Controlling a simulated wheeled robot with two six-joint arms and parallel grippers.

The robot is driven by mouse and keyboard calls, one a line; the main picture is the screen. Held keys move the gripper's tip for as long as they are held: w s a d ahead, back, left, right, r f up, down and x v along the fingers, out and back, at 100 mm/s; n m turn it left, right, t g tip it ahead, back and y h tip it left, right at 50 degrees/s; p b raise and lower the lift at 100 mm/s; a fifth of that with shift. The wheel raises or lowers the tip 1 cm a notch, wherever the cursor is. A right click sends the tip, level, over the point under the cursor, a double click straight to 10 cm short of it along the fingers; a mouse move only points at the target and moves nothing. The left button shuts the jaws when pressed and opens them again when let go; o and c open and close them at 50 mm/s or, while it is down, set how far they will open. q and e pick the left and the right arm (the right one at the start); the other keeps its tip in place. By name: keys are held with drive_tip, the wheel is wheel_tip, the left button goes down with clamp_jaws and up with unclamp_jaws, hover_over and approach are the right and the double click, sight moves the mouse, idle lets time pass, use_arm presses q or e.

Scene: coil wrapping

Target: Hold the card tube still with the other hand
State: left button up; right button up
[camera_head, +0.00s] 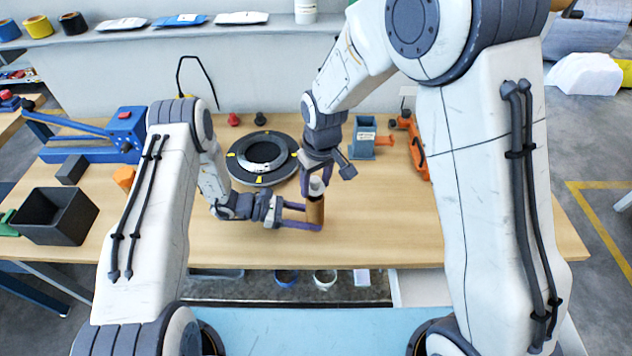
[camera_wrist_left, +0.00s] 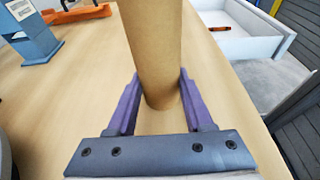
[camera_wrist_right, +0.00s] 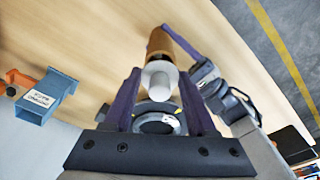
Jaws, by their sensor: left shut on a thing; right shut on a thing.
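The brown card tube (camera_head: 316,212) stands upright near the front middle of the bench. It fills the left wrist view (camera_wrist_left: 153,45), with its foot at the bench top. My left gripper (camera_head: 307,216) comes from the left with its purple fingers on either side of the tube's lower part, shut on it. My right gripper (camera_head: 318,183) is just above the tube, pointing down, shut on a white cylinder (camera_wrist_right: 160,76). The cylinder is at the tube's upper end; I cannot tell whether it is inside the tube. In the right wrist view, the tube (camera_wrist_right: 161,42) shows beyond the cylinder.
A black ring on a turntable (camera_head: 263,158) lies behind my left gripper. A blue-grey block (camera_head: 363,138) and an orange tool (camera_head: 416,147) stand behind right. A black bin (camera_head: 54,215) and a blue lever machine (camera_head: 110,135) are at left. The bench front right is clear.

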sight(319, 192)
drive_tip(key=shift+f, duration=1.35)
drive_tip(key=o, duration=1.4)
drive_tip(key=shift+r, duration=0.1)
wheel_tip(319, 192, up, 12)
drive_tip(key=s, duration=0.1)
drive_tip(key=shift+s+d, duration=0.15)
drive_tip(key=shift+d, duration=0.3)
use_arm(q)
drive_tip(key=o, duration=1.1)
drive_tip(key=shift+c, duration=0.2)
